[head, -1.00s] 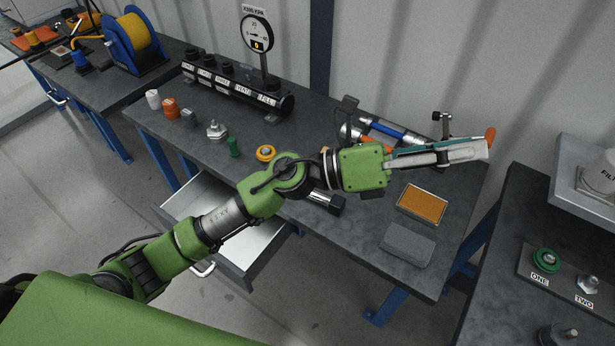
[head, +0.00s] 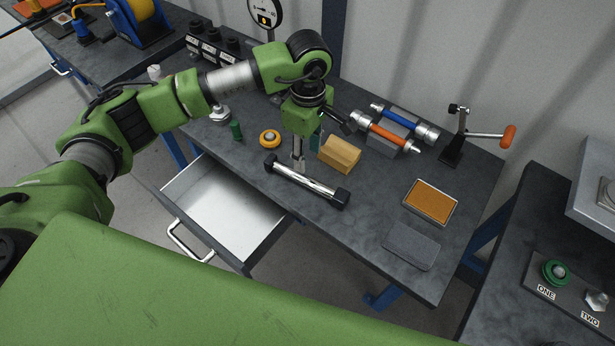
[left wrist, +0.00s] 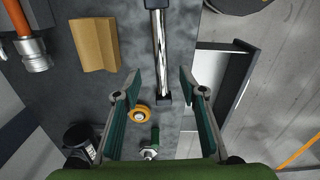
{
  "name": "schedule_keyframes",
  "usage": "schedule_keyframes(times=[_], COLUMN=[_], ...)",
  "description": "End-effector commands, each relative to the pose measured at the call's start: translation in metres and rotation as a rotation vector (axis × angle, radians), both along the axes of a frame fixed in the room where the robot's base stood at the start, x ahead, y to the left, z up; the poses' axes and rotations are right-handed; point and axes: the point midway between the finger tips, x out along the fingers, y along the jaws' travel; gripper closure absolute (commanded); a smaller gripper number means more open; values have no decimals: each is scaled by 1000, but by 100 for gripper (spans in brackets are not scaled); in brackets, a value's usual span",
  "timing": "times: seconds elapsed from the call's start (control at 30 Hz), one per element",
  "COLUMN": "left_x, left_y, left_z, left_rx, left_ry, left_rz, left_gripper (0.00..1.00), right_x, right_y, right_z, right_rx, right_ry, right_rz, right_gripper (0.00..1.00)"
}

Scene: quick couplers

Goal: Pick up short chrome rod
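The chrome rod (head: 306,182), with black blocks at both ends, lies on the dark bench. In the left wrist view the rod (left wrist: 160,45) runs from the top edge to between the fingertips in the picture. My left gripper (head: 307,156) points down just beside the rod, on the wall side of its left half. In the left wrist view my left gripper (left wrist: 160,84) is open, with nothing held between its fingers. The height of the fingertips above the rod is hard to tell. My right gripper is in neither current view.
A tan block (head: 340,154) stands close to the gripper. Blue (head: 402,121) and orange (head: 386,133) cylinders lie behind it. A yellow ring piece (head: 269,138) and green piece (head: 236,130) stand left. An open drawer (head: 222,208) juts out in front. The bench front right holds a grey pad (head: 411,246).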

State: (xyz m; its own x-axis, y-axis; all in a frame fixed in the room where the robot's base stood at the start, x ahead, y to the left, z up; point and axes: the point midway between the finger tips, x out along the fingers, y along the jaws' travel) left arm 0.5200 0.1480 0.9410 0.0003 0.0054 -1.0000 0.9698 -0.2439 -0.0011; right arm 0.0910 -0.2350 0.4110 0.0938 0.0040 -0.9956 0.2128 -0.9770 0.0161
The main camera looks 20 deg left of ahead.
Motion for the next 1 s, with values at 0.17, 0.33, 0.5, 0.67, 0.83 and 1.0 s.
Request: schedule_keyframes(times=[0.17, 0.33, 0.5, 0.67, 0.83, 1.0], left_x=[-1, -1, -2, -3, -1, -1], left_y=[-1, -1, 0, 1, 1, 1], left_z=[-34, -52, -64, -89, -105, -107], left_rx=[-3, -4, -4, -4, -5, -5], left_ry=[5, 1, 5, 4, 1, -1], left_rz=[1, 1, 1, 1, 0, 0], left_gripper=[62, 62, 62, 62, 62, 62], right_x=[-3, -3, -3, -3, -3, -2], right_y=[0, 0, 0, 0, 0, 0], right_z=[11, 14, 24, 38, 40, 39], right_rx=[0, 0, 0, 0, 0, 0], right_ry=[3, 3, 3, 3, 3, 3], right_rz=[0, 0, 0, 0, 0, 0], right_gripper=[60, 60, 60, 60, 60, 60])
